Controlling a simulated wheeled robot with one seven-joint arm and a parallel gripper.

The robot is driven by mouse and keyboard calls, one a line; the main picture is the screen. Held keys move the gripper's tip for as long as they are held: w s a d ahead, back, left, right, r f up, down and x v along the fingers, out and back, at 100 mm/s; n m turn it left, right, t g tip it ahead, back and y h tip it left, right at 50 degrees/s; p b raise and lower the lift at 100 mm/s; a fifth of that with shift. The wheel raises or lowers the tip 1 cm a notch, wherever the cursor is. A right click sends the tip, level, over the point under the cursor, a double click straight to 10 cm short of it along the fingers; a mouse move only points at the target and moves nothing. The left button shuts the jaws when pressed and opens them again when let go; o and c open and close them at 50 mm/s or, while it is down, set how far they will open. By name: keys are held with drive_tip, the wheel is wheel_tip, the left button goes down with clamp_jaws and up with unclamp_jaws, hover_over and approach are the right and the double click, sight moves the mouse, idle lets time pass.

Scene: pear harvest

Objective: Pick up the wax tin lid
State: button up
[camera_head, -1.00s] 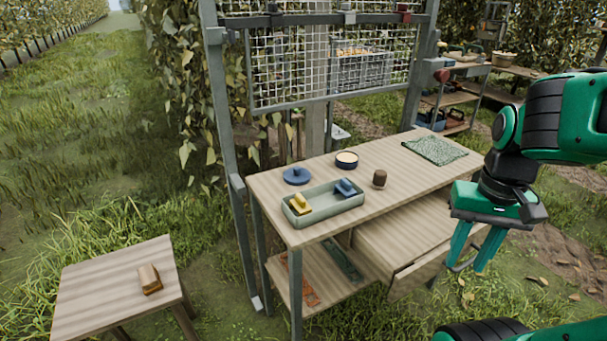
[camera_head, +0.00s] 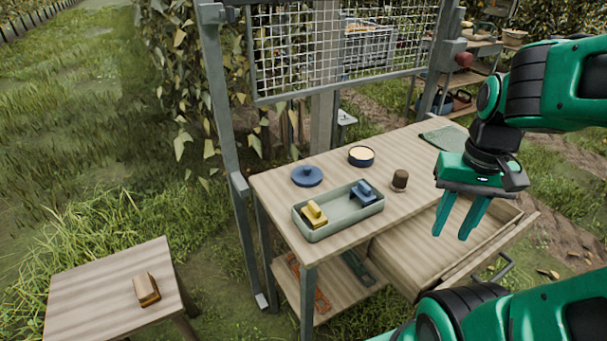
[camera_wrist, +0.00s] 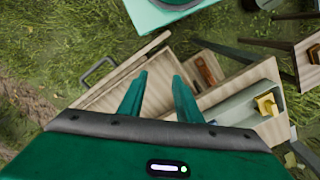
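The wax tin lid (camera_head: 307,176) is a round blue disc with a small knob on top. It lies flat near the back left corner of the workbench (camera_head: 285,205). The open wax tin (camera_head: 361,156), blue with a pale cream filling, stands to its right and a little behind. My gripper's fingers (camera_wrist: 159,75) also show apart in the wrist view, where I cannot make out the lid.
A pale green tray (camera_head: 340,217) with a yellow and a blue brush-like block lies in front of the lid. A brown cylinder (camera_head: 400,180) and a green cloth (camera_head: 444,138) lie to the right. The drawer (camera_head: 430,240) stands open. A mesh panel (camera_head: 345,50) rises behind.

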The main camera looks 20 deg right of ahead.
drive_tip(key=o, duration=0.5)
drive_tip(key=shift+s+r, duration=0.2)
drive_tip(key=shift+s, duration=0.05)
drive_tip(key=o, duration=0.5)
drive_tip(key=shift+w+r, duration=0.15)
drive_tip(key=shift+r, duration=0.2)
drive_tip(key=shift+c, duration=0.2)
drive_tip(key=o, duration=0.5)
drive_tip(key=shift+w+d+r+m, duration=0.15)
drive_tip(key=shift+w+r, duration=0.05)
drive_tip(key=shift+w, duration=0.35)
drive_tip(key=shift+w+d+r+m, duration=0.15)
drive_tip(key=shift+w+r, duration=0.05)
drive_tip(key=shift+w, duration=0.35)
drive_tip(key=shift+o, duration=0.2)
drive_tip(key=m, duration=0.9)
hover_over(308, 166)
drive_tip(key=f, duration=0.3)
drive_tip(key=a+f, duration=0.1)
drive_tip(key=f, duration=0.1)
drive_tip(key=shift+s+f, duration=0.25)
drive_tip(key=shift+w+d+f, duration=0.1)
drive_tip(key=shift+d+f, duration=0.1)
drive_tip(key=shift+f, duration=1.25)
drive_tip(key=shift+w+d+f, duration=0.1)
drive_tip(key=shift+d+f, duration=0.1)
drive_tip(key=shift+f, duration=1.2)
